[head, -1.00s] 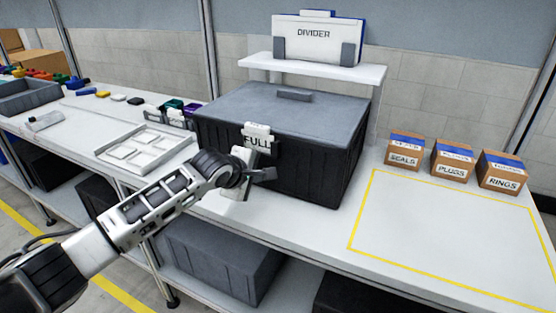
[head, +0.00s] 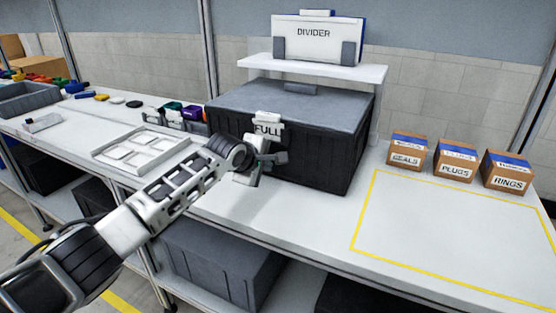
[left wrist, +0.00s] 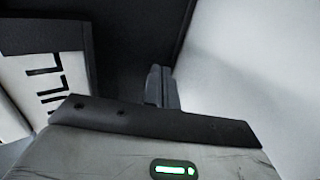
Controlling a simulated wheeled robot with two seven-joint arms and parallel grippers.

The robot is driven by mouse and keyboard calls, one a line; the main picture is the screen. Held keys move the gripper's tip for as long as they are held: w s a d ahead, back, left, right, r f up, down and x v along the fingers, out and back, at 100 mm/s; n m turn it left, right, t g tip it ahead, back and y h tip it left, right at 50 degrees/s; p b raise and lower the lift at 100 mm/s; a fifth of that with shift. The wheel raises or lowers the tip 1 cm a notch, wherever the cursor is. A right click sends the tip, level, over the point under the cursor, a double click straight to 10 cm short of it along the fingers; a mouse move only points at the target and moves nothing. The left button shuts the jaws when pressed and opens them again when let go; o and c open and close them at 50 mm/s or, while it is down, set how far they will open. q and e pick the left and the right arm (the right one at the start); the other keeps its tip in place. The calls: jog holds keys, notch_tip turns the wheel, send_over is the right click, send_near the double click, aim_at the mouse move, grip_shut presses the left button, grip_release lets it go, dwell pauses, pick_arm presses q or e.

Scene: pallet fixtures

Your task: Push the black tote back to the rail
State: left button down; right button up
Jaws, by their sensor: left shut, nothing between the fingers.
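The black tote (head: 318,160) stands on the white bench with its grey lid (head: 270,103) on and a white FULL tag (head: 268,130) on its front. My left gripper (head: 280,158) is shut and empty, with its fingers at the tote's front face just below the tag. In the left wrist view the closed fingers (left wrist: 162,88) reach the dark tote wall (left wrist: 135,40), and the tag (left wrist: 45,85) is at the left. Whether they touch the wall is hard to tell. The tote's back and the rail behind it are hidden. My right gripper is not seen.
A raised white shelf (head: 350,72) with a DIVIDER box (head: 312,42) is just behind the tote. Boxes of seals (head: 406,150), plugs (head: 455,160) and rings (head: 505,171) stand right, behind a clear yellow-outlined area (head: 450,235). A white tray (head: 140,148) lies left.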

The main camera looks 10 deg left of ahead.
pick_arm(q)
jog(key=p, duration=0.1)
jog(key=s+p, duration=0.1)
jog(key=s+a+p, duration=0.1)
jog(key=p, duration=0.1)
jog(key=shift+s+r, duration=0.25)
jog(key=shift+r, duration=0.15)
jog(key=shift+s+a+p, duration=0.15)
jog(key=shift+s+p, duration=0.2)
jog(key=shift+p, duration=0.25)
jog(key=shift+s+a+f+p, duration=0.1)
jog(key=shift+s+a+p, duration=0.2)
jog(key=shift+s+p, duration=0.65)
jog(key=shift+s+a+f+p, duration=0.1)
jog(key=shift+s+p, duration=0.1)
jog(key=shift+p, duration=0.25)
jog(key=shift+f, duration=0.15)
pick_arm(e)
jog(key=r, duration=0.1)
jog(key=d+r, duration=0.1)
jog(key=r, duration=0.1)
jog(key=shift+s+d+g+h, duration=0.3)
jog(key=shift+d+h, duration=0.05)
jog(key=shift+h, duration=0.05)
